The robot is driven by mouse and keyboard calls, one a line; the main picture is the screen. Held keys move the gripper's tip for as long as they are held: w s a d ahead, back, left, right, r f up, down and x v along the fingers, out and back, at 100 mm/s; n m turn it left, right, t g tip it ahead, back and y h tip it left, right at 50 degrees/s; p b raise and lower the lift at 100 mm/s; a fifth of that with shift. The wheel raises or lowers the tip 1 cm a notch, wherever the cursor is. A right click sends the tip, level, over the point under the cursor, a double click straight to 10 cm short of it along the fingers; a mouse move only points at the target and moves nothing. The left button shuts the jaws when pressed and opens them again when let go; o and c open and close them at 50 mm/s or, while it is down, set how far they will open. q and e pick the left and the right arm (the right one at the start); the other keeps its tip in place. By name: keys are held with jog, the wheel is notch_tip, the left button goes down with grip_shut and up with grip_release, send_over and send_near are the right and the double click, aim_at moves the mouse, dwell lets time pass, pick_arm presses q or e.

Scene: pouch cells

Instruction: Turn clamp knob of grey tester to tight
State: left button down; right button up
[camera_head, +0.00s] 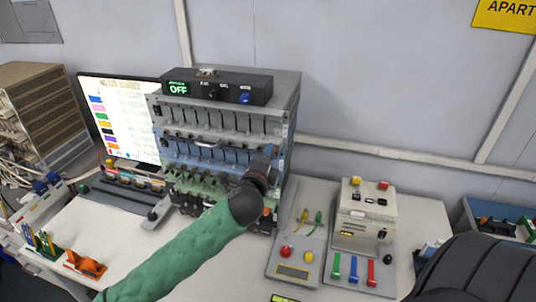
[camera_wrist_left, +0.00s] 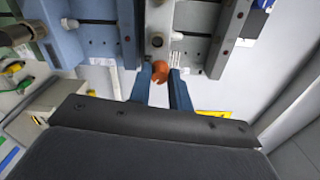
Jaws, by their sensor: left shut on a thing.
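The grey tester (camera_head: 215,118) is the upper row of the stacked rack, above a blue row and a green row. Its orange clamp knob (camera_wrist_left: 161,71) shows in the left wrist view, on the grey face. My left gripper (camera_wrist_left: 160,78) is shut on this knob, one blue finger on each side. In the head view my left gripper (camera_head: 268,160) is at the right side of the rack, and its own body hides the knob there. I cannot tell the knob's turn position. My right gripper is not in view.
A black box (camera_head: 218,84) with a green "OFF" display sits on the rack. A monitor (camera_head: 118,115) stands to the left.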

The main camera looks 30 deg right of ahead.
pick_arm(q)
jog(key=m+p, duration=0.1)
jog(key=m, duration=0.8)
jog(key=shift+f, duration=0.1)
jog(key=c, duration=1.5)
grip_release()
jog(key=shift+o, duration=1.1)
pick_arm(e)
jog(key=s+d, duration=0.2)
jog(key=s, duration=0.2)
pick_arm(q)
jog(key=b+v, duration=0.3)
jog(key=v, duration=0.4)
jog(key=shift+s+a+b, duration=0.2)
jog(key=shift+s+b, duration=0.1)
jog(key=shift+b, duration=0.05)
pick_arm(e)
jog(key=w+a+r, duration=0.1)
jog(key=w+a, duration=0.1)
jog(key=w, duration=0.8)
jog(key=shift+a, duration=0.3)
